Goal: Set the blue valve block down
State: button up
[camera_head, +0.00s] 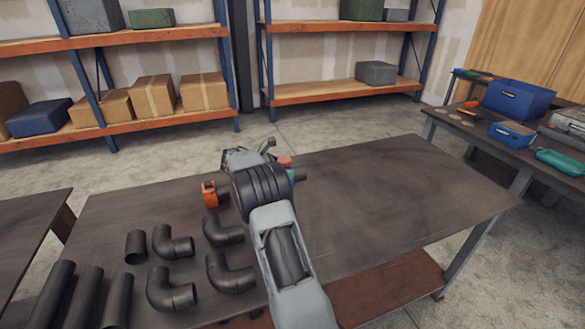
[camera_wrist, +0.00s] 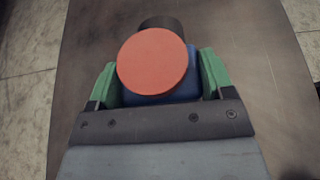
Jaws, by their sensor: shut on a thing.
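My gripper (camera_wrist: 158,78) is shut on the blue valve block (camera_wrist: 188,90) in the wrist view, with a green finger pad against each side. A round orange-red cap (camera_wrist: 152,60) covers most of the block from above, and a dark round end (camera_wrist: 163,23) shows beyond it. In the head view the red cap (camera_head: 285,161) shows just past my wrist, above the table (camera_head: 400,195). My wrist hides most of the block there. I cannot tell whether its underside touches the tabletop.
Several black pipe elbows and straight pipes (camera_head: 118,300) lie on the table's left part. An orange-collared fitting (camera_head: 210,194) is close left of my wrist. The table's right half is clear. A side table with blue bins (camera_head: 517,98) stands at right.

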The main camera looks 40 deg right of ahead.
jog(key=shift+s+d+f+p, duration=0.35)
jog(key=shift+s+f+p, duration=0.3)
jog(key=shift+s+f, duration=1.4)
jog(key=shift+s+d+f+p, duration=0.3)
jog(key=shift+s+f+p, duration=0.3)
jog(key=shift+s+f, duration=1.45)
jog(key=shift+s+d+f+p, duration=0.35)
jog(key=shift+s+f+p, duration=0.3)
jog(key=shift+s+f, duration=1.4)
jog(key=shift+s, duration=0.1)
jog(key=o, duration=1.8)
jog(key=shift+f, duration=0.1)
jog(key=shift+o, duration=0.2)
